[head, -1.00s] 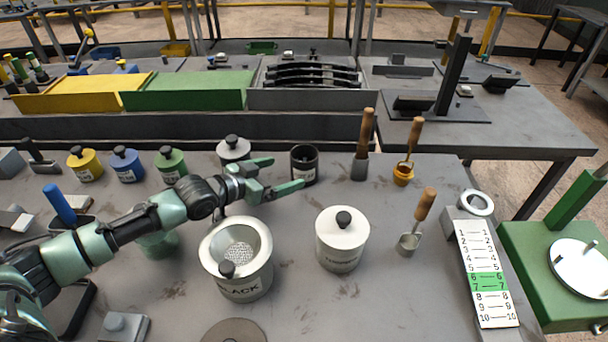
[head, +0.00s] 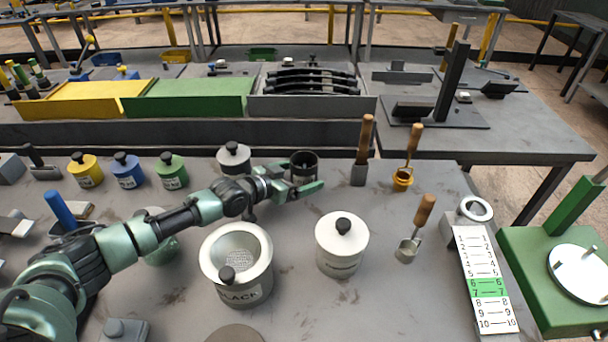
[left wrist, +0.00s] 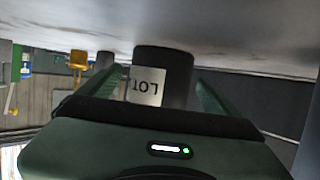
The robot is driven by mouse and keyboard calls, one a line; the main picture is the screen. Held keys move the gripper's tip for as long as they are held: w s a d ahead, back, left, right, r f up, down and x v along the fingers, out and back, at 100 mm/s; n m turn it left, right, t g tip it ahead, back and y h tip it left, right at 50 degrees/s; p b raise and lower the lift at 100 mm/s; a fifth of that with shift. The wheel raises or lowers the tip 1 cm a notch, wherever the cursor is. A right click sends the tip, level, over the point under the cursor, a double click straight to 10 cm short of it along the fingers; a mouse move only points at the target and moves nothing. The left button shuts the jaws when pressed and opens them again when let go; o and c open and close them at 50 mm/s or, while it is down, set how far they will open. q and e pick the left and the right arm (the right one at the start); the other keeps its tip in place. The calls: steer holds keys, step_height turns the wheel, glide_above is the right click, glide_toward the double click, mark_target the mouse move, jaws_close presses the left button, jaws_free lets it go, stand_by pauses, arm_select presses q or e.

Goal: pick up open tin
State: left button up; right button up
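The open tin is a dark, lidless cylinder (head: 304,164) standing upright at the back of the bench. In the left wrist view the tin (left wrist: 165,68) appears upside down, with a pale label reading "LOT". My left gripper (head: 296,178) is open and level with the tin. One finger passes in front of the tin's lower part; the other is at its left, partly hidden. In the left wrist view the fingers (left wrist: 158,90) lie on either side of the tin, with a small gap at the right one. My right gripper is not in view.
A lidded grey tin (head: 233,158) stands just behind my left forearm. A large open pot (head: 240,290) and a white lidded pot (head: 341,250) stand in front.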

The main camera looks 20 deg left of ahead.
arm_select(q)
steer(key=c, duration=1.5)
steer(key=shift+r, duration=0.1)
steer(key=shift+c, duration=1.1)
steer(key=shift+r, duration=0.1)
